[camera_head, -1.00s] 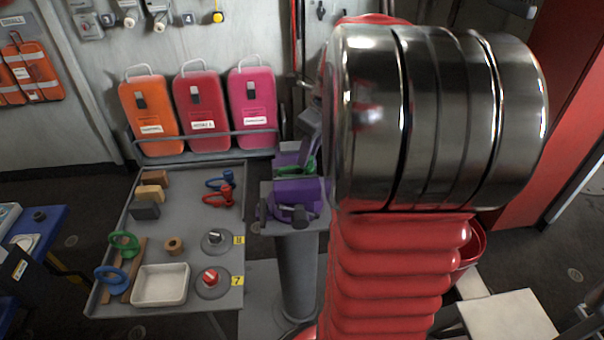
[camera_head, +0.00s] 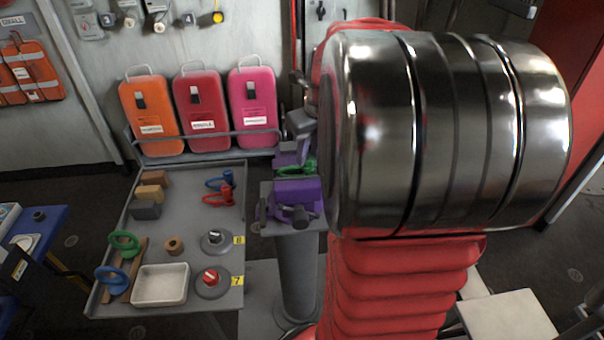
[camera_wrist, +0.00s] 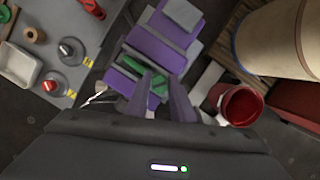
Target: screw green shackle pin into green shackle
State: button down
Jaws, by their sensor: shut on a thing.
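The purple vise (camera_head: 296,192) stands on a grey post, and it fills the upper middle of the wrist view (camera_wrist: 158,50). The green shackle (camera_head: 309,167) sits at the vise, partly hidden by my arm. In the wrist view, green parts (camera_wrist: 134,66) show between the purple blocks. My gripper (camera_wrist: 160,78) reaches to the vise and is shut on a small green piece, the green shackle pin (camera_wrist: 157,88), close beside the other green part. Whether the pin is inside the shackle's hole cannot be told. In the head view my wrist hides most of the gripper.
The grey table (camera_head: 208,258) left of the vise holds a white tray (camera_head: 160,284), two round knobs, wooden blocks, blue and red shackles (camera_head: 220,184), and green and blue rings on a wooden rack. A red bucket (camera_wrist: 238,105) is right of the vise.

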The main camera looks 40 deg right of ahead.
jog(key=shift+m+h, duration=0.5)
jog(key=shift+m, duration=1.8)
jog(key=c, duration=1.5)
grip_release()
jog(key=shift+o, duration=0.2)
jog(key=shift+r, duration=2)
